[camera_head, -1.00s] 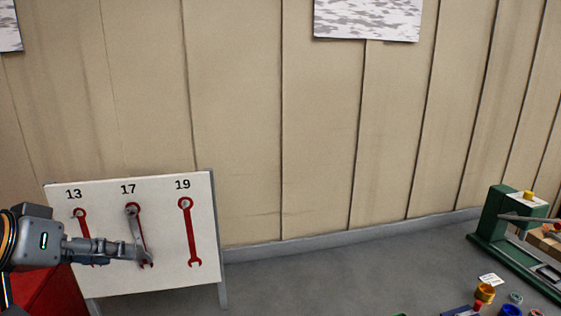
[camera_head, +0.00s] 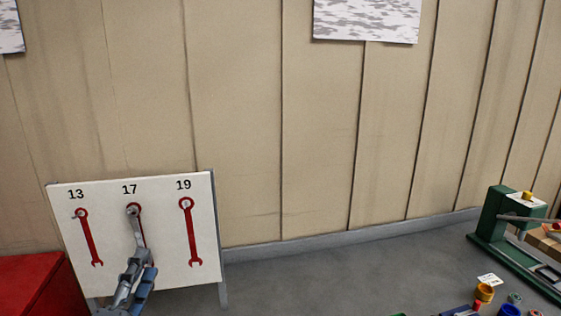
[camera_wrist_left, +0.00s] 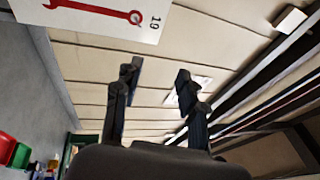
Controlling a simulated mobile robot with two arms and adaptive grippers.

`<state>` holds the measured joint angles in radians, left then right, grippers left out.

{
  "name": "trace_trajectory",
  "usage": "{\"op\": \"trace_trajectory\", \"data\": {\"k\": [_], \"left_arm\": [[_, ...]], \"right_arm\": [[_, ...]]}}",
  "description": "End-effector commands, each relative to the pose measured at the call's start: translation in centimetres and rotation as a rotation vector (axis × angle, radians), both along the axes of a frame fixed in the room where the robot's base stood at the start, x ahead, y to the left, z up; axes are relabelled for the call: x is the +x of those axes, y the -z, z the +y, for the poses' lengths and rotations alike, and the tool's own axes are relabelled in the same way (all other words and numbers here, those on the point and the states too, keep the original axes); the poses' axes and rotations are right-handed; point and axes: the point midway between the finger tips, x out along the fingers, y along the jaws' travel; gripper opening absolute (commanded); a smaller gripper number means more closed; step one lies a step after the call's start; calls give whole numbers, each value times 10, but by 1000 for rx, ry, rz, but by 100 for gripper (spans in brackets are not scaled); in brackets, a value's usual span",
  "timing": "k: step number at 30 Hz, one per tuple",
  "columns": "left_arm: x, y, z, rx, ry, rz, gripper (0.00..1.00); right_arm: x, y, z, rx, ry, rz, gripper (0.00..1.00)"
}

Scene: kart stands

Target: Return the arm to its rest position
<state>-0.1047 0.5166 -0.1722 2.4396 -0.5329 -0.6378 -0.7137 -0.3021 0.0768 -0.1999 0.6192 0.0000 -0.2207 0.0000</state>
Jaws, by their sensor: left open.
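My left gripper (camera_head: 141,264) is at the lower left of the head view, in front of the tool board (camera_head: 168,270). In the left wrist view its two fingers (camera_wrist_left: 158,80) stand apart with nothing between them. A grey wrench (camera_head: 136,222) hangs at the red outline under the number 17; its lower part is hidden behind my gripper. The outlines under 13 and 19 hold no wrench. The wrist view also shows the board (camera_wrist_left: 110,25) with the 19 outline at upper left. My right gripper is not in view.
A red cabinet (camera_head: 35,285) stands left of the board. A green machine (camera_head: 497,215) and several small coloured parts (camera_head: 485,293) are at the right. A panelled wall (camera_head: 240,120) stands behind.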

Motion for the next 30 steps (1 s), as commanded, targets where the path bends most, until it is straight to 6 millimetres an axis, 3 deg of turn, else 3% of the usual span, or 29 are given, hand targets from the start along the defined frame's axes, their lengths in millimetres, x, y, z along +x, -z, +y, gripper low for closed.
{"op": "trace_trajectory", "data": {"k": [1,3,5,6,9,15,21,30], "left_arm": [[-5,39,9,-157,-38,128,41],[-16,91,18,-363,-100,298,41],[-32,134,20,-530,-164,434,41],[-46,161,20,-632,-209,524,41],[-85,219,14,-857,-331,722,41],[-164,290,-9,-1161,-563,1015,41],[-238,326,-36,-1359,-787,1240,41],[-217,452,-37,-1331,-807,1264,41]], "right_arm": [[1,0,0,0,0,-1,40],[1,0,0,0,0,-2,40],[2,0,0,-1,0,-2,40],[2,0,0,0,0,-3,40],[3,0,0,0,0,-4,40],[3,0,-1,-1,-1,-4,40],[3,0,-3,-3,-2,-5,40],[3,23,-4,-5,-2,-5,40]]}}
